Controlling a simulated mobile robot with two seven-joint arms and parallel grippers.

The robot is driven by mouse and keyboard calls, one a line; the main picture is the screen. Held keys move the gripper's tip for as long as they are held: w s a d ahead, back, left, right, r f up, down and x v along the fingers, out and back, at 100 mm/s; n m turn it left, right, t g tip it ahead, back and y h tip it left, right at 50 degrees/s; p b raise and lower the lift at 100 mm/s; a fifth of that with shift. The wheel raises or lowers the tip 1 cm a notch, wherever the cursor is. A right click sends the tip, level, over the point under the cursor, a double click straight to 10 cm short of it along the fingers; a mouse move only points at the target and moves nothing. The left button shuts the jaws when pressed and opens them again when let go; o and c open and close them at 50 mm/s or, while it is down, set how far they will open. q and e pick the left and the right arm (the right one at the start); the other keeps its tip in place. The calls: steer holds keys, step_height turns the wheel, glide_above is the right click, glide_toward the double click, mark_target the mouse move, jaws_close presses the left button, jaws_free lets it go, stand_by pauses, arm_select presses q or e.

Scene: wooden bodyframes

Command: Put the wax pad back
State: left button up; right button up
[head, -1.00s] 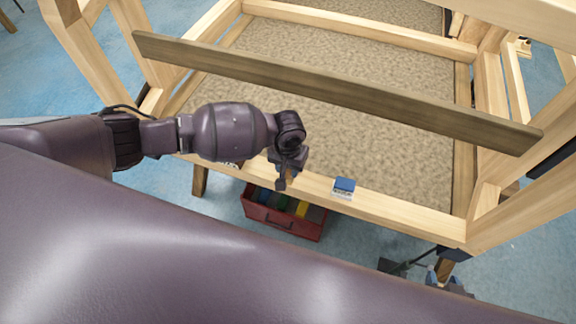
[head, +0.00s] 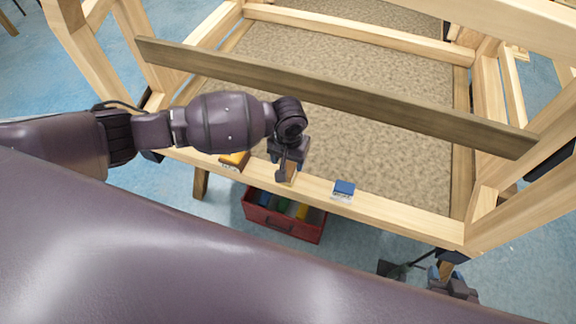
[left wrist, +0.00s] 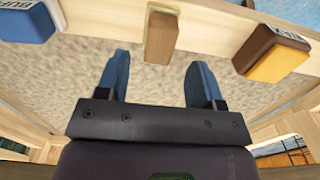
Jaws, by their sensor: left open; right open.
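Three pads lie along the front rail of the wooden frame. A blue one (head: 344,189) is on the right; its label starts "BUFF" in the left wrist view (left wrist: 28,20). A brown-and-amber pad (head: 236,159) is on the left; its label is unclear in the left wrist view (left wrist: 271,54). A plain brown block (left wrist: 161,38) sits between them. I cannot read which is the wax pad. My left gripper (head: 287,170) is open and empty, with the brown block just beyond and between its blue fingers (left wrist: 160,60). My right gripper (head: 452,286) is low right, open, partly seen.
A red box (head: 284,226) with several coloured pieces stands below the front rail. A dark wooden board (head: 330,92) spans the frame above the tan woven panel (head: 370,155). Frame posts rise at both sides. Blue floor (head: 222,205) is around the red box.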

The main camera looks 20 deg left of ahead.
arm_select(q)
step_height(320, 180, up, 6)
steer(key=r, duration=0.1)
steer(key=s+d+f+m+t+h, duration=0.1)
steer(key=s+d+f+t+h, duration=0.1)
steer(key=s+d+f+h, duration=0.25)
steer(key=n+t+y, duration=0.1)
steer(key=t, duration=0.7)
glide_toward(288, 169)
steer(key=s+a+f, duration=0.2)
steer(key=s, duration=0.1)
steer(key=s+a+t+y, duration=0.1)
steer(key=s+a+y, duration=0.2)
steer(key=s+a, duration=0.4)
steer(key=shift+a+f+m+t+y+p, duration=0.15)
steer(key=shift+a+m+t+y+p, duration=0.2)
steer(key=shift+a, duration=0.4)
steer(key=shift+s, duration=0.15)
